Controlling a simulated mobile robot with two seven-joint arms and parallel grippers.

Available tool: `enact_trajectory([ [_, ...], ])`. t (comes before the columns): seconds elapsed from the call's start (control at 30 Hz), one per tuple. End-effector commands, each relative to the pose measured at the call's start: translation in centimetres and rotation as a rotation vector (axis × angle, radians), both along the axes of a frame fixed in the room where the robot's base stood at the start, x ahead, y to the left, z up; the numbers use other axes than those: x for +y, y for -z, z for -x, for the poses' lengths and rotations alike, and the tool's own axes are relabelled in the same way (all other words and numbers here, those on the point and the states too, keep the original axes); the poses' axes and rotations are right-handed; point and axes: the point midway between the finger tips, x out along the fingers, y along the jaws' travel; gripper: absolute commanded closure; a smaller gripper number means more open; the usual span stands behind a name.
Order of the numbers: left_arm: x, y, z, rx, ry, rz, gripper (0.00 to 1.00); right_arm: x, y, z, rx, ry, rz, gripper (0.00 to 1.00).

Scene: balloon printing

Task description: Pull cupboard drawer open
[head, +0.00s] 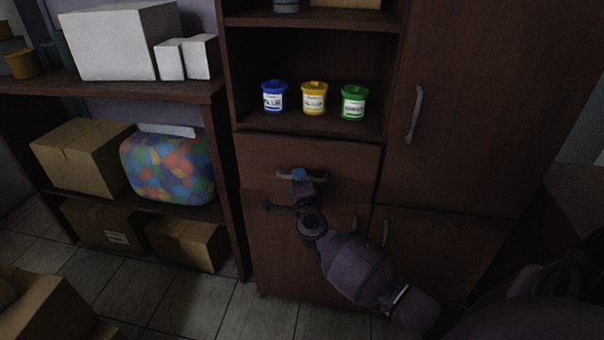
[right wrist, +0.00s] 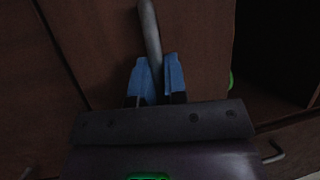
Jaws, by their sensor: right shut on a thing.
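The dark red-brown cupboard (head: 460,120) stands in the middle and right of the head view. Its drawer (head: 262,153) sits below the open shelf and its front looks about flush with the cupboard face. The drawer has a grey bar handle (head: 318,176). My right gripper (head: 300,174) is shut on this handle, near its left-middle part. In the right wrist view the blue fingertips (right wrist: 157,78) lie on both sides of the handle (right wrist: 150,30). My left gripper is not in view.
Blue (head: 274,97), yellow (head: 314,98) and green (head: 353,102) tubs stand on the shelf above the drawer. A door handle (head: 414,114) is at the right. Lower doors sit below the drawer. A shelf unit with boxes (head: 84,157) stands left. Tiled floor (head: 200,305) shows in front.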

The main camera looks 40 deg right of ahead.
Motion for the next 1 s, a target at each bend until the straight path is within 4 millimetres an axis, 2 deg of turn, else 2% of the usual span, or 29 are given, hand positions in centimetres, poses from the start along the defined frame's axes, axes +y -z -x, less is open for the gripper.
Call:
enact_trajectory([
  [0.1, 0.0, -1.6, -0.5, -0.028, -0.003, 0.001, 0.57, 1.9, -0.6, 1.6, -0.004, 0.0, -0.005, 1.0],
  [0.4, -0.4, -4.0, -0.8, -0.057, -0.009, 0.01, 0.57, 8.0, -0.6, 6.8, -0.004, 0.0, -0.007, 1.0],
  [0.7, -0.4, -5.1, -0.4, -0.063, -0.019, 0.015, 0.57, 14.0, -0.3, 12.0, -0.001, 0.0, -0.005, 1.0],
  [1.0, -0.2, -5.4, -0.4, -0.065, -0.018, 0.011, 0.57, 18.2, -0.1, 15.6, 0.0, 0.001, -0.002, 1.0],
])
